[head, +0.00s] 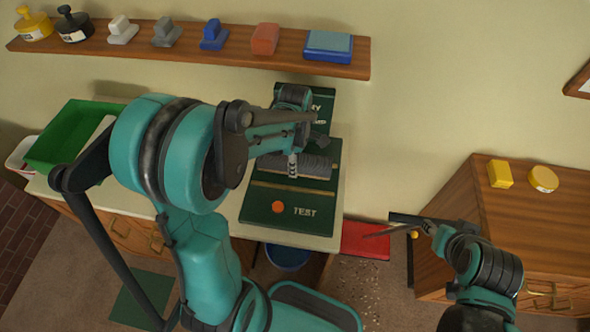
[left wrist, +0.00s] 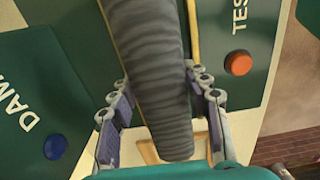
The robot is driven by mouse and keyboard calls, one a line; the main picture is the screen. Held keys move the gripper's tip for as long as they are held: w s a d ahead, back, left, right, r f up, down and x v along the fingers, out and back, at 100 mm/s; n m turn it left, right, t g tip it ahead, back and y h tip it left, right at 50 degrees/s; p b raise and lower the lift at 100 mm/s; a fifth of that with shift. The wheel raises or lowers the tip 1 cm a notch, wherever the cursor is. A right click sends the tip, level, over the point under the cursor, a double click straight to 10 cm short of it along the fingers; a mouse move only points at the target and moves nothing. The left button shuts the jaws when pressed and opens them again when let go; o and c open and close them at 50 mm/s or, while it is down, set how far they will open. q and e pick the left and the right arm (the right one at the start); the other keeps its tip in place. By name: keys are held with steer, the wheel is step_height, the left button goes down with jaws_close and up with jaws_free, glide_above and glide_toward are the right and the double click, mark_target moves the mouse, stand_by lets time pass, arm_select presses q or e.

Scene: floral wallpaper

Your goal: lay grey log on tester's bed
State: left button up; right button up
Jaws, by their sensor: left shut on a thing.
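The grey log (head: 308,168) is a ribbed cylinder over the green tester (head: 315,226), which has TEST lettering and an orange button (head: 278,207). In the left wrist view the log (left wrist: 150,70) runs lengthwise between two yellow strips of the tester, slightly tilted against them. My left gripper (head: 293,165) is shut on the log, with a finger on each side of it. I cannot tell whether the log touches the bed between the strips. My right gripper (head: 388,226) is open and empty, right of the tester's table.
A wall shelf (head: 190,53) above holds stamps and coloured blocks. A green bin (head: 65,135) stands left on the counter. A red tray (head: 364,241) lies right of the counter, a blue bucket (head: 287,257) below. A wooden cabinet (head: 540,222) carries yellow items at right.

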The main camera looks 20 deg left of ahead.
arm_select(q)
steer(key=shift+f+b, duration=0.7)
steer(key=shift+f, duration=1.25)
steer(key=shift+f, duration=0.2)
steer(key=o, duration=1.2)
steer(key=shift+o, duration=0.2)
steer(key=shift+r, duration=0.1)
